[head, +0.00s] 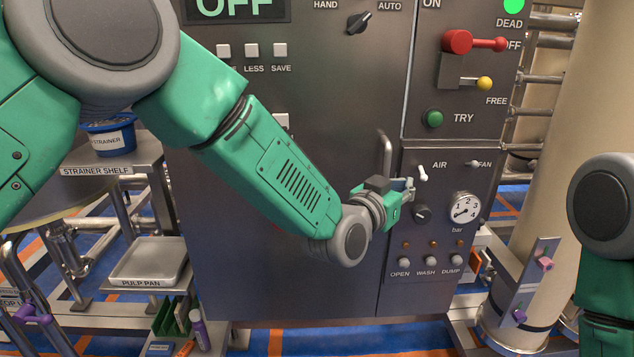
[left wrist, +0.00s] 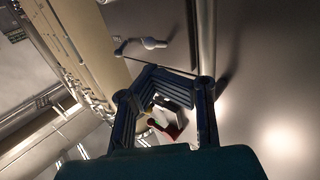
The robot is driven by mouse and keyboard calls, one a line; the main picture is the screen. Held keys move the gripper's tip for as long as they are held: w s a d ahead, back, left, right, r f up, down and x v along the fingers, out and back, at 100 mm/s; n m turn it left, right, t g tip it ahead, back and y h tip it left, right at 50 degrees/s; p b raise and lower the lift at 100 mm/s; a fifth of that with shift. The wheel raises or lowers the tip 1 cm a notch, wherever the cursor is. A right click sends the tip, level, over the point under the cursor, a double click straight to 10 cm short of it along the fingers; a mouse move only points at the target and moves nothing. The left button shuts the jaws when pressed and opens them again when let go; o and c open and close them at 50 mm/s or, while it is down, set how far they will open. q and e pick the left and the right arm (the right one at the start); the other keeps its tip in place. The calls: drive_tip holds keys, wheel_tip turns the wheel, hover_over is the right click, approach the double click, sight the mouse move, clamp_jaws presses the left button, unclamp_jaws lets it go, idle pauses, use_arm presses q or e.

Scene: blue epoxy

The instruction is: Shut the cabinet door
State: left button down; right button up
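The cabinet door (head: 290,250) is a large grey metal panel. It looks closed or nearly so against the control panel; I cannot tell if a narrow gap remains. Its upright bar handle (head: 386,155) is near its right edge. My left gripper (head: 408,186) is just right of and below the handle, close to the door's edge. In the left wrist view, the gripper (left wrist: 172,76) has its fingers meeting in an arch, with nothing seen held. There the handle (left wrist: 205,35) runs up beside the right finger, and the door (left wrist: 270,90) fills the right side. My right gripper is out of view.
The control panel (head: 440,235) right of the door has a white air lever (head: 422,174), a gauge (head: 464,207) and buttons. Above it is a red lever (head: 458,42). A strainer shelf (head: 95,170) and pulp pan (head: 148,260) stand left. A beige column (head: 565,150) stands right.

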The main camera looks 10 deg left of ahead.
use_arm(q)
drive_tip(key=s+d, duration=0.3)
drive_tip(key=s, duration=0.6)
drive_tip(key=s+a+f+n+g+y, duration=0.1)
drive_tip(key=s+a+f+g+y, duration=0.25)
drive_tip(key=a+f, duration=0.75)
drive_tip(key=s+a+f+n+g+y, duration=0.25)
drive_tip(key=s+a+f, duration=0.35)
drive_tip(key=f, duration=0.8)
drive_tip(key=s+a+f+n+g+y, duration=0.1)
drive_tip(key=s+a+f+g, duration=0.3)
drive_tip(key=s+a, duration=0.6)
drive_tip(key=s+a+f+n+g+y, duration=0.1)
drive_tip(key=s+a+f+g+y, duration=0.1)
drive_tip(key=s+a+f+g, duration=0.2)
drive_tip(key=s+a+f, duration=0.3)
drive_tip(key=s+a, duration=0.4)
drive_tip(key=s, duration=0.3)
drive_tip(key=shift+s+f+y, duration=0.25)
drive_tip(key=shift+f+y, duration=0.1)
drive_tip(key=shift+y, duration=0.05)
use_arm(e)
drive_tip(key=shift+s+d, duration=0.15)
drive_tip(key=shift+d, duration=0.25)
